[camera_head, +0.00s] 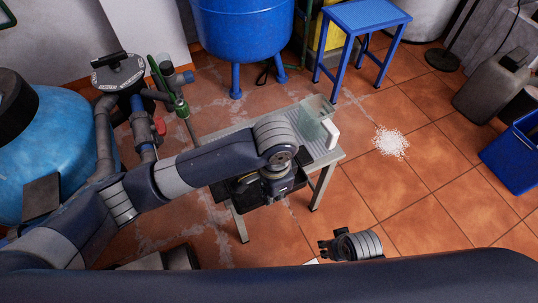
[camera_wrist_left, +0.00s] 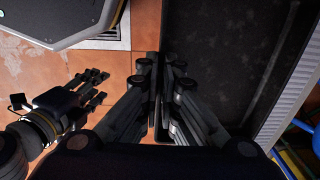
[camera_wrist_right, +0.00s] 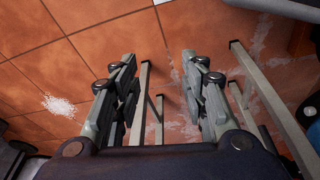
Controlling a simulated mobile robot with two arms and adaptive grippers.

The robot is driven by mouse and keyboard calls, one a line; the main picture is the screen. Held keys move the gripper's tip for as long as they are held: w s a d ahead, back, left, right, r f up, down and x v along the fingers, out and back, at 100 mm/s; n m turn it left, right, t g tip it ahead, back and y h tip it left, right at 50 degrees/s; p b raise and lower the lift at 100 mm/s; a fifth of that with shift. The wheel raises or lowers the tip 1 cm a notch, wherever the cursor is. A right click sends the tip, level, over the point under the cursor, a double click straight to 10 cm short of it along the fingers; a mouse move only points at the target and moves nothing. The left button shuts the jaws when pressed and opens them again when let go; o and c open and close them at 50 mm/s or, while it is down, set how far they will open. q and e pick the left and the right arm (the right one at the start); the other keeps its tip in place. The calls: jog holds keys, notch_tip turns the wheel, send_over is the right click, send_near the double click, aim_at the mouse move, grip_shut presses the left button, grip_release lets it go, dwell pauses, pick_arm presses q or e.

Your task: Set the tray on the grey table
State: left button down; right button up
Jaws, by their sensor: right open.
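The black tray (camera_head: 228,192) is at the front of the grey table (camera_head: 324,153), partly hidden by my left arm; its near side reaches past the table's front edge. I cannot tell whether it rests on the top or hangs just above it. In the left wrist view the dark tray floor (camera_wrist_left: 215,75) fills the middle right, with the ribbed table top (camera_wrist_left: 284,72) beyond. My left gripper (camera_wrist_left: 158,62) is shut on the tray's near rim. My right gripper (camera_head: 326,246) is open and empty, in front of the table and low; its fingers (camera_wrist_right: 160,66) show apart.
A blue drum (camera_head: 240,28) and a blue stool (camera_head: 362,16) stand behind. White spill (camera_head: 391,142) lies on the floor at right, near a blue bin (camera_head: 516,152). Floor in front right is clear.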

pick_arm(q)
jog(key=w, duration=0.3)
jog(key=w+b, duration=0.1)
jog(key=w, duration=0.3)
jog(key=w+f+b, duration=0.1)
jog(key=w, duration=0.3)
jog(key=shift+a, duration=0.2)
jog(key=shift+w, duration=0.6)
jog(key=shift+f+b, duration=0.9)
jog(key=shift+f, duration=0.9)
pick_arm(e)
jog(key=w+v, duration=0.1)
jog(key=v, duration=1.1)
jog(key=shift+w+r+t, duration=0.3)
jog(key=shift+w+t, duration=0.05)
jog(key=shift+t, duration=0.05)
jog(key=shift+d+r, duration=0.1)
jog(key=shift+d, duration=0.05)
pick_arm(q)
jog(key=c, duration=1.8)
grip_release()
jog(key=shift+f, duration=0.15)
